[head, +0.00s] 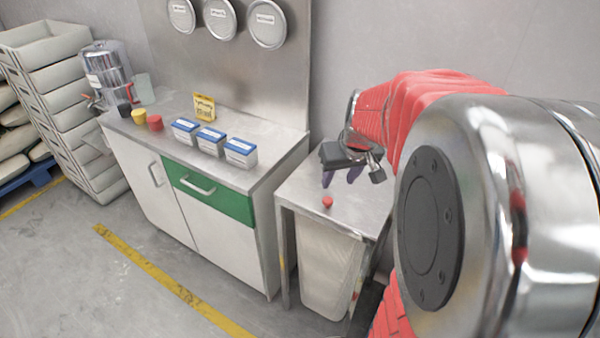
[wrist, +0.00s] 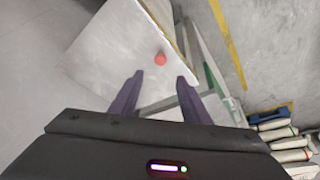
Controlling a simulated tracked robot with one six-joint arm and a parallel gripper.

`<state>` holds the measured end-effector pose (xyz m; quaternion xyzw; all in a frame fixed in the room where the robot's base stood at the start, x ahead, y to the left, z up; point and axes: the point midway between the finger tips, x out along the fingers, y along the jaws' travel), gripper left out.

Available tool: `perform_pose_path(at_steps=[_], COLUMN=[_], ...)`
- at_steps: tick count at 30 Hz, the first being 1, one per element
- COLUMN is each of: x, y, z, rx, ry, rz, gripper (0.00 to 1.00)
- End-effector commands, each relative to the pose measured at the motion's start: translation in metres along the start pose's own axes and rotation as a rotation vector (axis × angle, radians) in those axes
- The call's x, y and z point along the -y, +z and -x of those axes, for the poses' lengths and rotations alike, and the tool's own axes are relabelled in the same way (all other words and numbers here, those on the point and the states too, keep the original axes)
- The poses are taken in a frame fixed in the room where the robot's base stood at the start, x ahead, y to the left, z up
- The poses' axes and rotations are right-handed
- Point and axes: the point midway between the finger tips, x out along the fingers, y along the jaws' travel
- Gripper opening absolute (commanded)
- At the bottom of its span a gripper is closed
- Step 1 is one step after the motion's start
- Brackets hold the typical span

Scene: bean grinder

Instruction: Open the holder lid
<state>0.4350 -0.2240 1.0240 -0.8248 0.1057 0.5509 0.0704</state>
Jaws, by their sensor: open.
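A small round red piece (head: 327,202) sits on the metal top of the low side table (head: 300,188), near its front edge. It also shows in the wrist view (wrist: 160,59), just beyond and between my fingertips. I cannot tell whether it is a lid's knob or a loose piece, and I see no clear lid seam. My gripper (head: 341,178) is open and empty, with two purple fingers apart above the side table, just behind the red piece in the head view. In the wrist view my gripper (wrist: 160,77) has nothing between its fingers.
A white cabinet (head: 150,190) with a green drawer (head: 215,196) stands left of the side table. On it are several blue-topped boxes (head: 240,152), red and yellow cups and a silver machine (head: 105,70). A pale bin (head: 328,270) stands under the side table. Floor in front is clear.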

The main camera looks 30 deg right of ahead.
Motion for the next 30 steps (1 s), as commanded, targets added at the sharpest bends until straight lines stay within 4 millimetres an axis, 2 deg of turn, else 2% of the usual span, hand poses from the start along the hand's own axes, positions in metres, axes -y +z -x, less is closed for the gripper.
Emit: perform_pose_path(at_steps=[5,11,30], x=[0.0,0.0,0.001], y=[0.0,0.001,0.001], z=[-0.001,-0.013,-0.093], rx=[0.001,0.003,0.004], ry=[0.0,-0.001,-0.002], rz=[0.0,0.0,-0.001], gripper=[0.42,0.42,0.42])
